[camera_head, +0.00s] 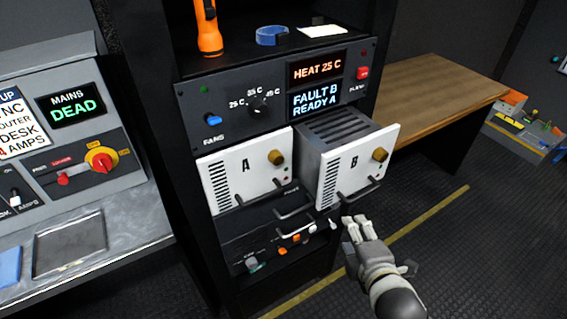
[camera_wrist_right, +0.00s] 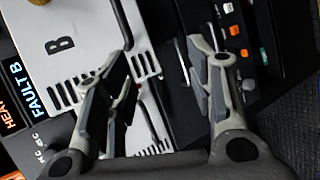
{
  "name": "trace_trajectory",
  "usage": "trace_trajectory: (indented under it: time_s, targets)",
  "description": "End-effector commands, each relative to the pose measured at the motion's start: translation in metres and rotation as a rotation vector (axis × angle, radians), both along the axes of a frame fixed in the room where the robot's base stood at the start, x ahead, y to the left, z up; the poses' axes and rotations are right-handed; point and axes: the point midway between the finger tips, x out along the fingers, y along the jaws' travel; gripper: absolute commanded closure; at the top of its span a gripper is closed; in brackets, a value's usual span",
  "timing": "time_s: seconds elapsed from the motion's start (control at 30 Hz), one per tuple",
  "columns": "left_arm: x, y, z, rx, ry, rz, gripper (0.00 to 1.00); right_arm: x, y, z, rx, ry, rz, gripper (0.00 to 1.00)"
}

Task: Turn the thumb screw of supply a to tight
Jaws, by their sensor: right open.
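Supply A (camera_head: 237,182) has a white front marked A and sits flush in the rack. Its brass thumb screw (camera_head: 276,157) is at the panel's upper right; I cannot tell how tight it is. Supply B (camera_head: 335,180) stands pulled out to its right, with its own brass thumb screw (camera_head: 380,155). My right gripper (camera_head: 355,222) is open and empty, just below supply B's front. In the right wrist view its open fingers (camera_wrist_right: 163,50) are close to supply B's white front (camera_wrist_right: 90,20). My left gripper is in no view.
Supply B juts out beside A's thumb screw. Black handles (camera_head: 295,212) stick out below the fronts. The display (camera_head: 316,103) above reads FAULT B, READY A. A wooden table (camera_head: 440,92) stands at the right.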

Motion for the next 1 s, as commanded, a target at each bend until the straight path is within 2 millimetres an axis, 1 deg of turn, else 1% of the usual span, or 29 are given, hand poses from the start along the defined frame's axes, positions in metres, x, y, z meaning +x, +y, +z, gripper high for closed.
trace_trajectory:
  time_s: [0.03, 0.1, 0.17, 0.2, 0.3, 0.4, 0.5, 0.6, 0.77, 0.87, 1.0]
  targets:
    - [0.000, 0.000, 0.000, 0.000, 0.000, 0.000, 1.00, 0.013, 0.011, 0.015, -0.123, -0.099, 0.099, 0.51]
    - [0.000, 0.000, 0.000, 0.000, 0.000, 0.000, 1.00, 0.025, 0.028, 0.034, -0.300, -0.237, 0.227, 0.51]
    - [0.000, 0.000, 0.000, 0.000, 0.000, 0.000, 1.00, 0.033, 0.042, 0.047, -0.458, -0.356, 0.331, 0.51]
    - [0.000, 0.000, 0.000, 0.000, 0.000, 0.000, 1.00, 0.037, 0.051, 0.056, -0.564, -0.438, 0.395, 0.51]
    - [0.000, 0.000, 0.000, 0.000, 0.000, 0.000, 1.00, 0.043, 0.072, 0.071, -0.822, -0.629, 0.532, 0.51]
    - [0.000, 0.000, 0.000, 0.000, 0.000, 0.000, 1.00, 0.044, 0.088, 0.079, -1.030, -0.785, 0.632, 0.51]
    - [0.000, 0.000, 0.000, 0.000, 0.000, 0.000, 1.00, 0.043, 0.098, 0.082, -1.178, -0.896, 0.695, 0.51]
    - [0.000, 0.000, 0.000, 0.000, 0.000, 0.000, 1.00, 0.042, 0.103, 0.083, -1.266, -0.962, 0.728, 0.51]
    - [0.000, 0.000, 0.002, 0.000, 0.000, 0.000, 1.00, 0.045, 0.109, 0.085, -1.308, -0.994, 0.744, 0.51]
    - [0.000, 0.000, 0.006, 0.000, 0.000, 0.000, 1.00, 0.053, 0.115, 0.086, -1.304, -0.992, 0.742, 0.51]
    - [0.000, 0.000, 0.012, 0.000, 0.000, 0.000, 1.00, 0.070, 0.129, 0.087, -1.300, -0.992, 0.741, 0.51]
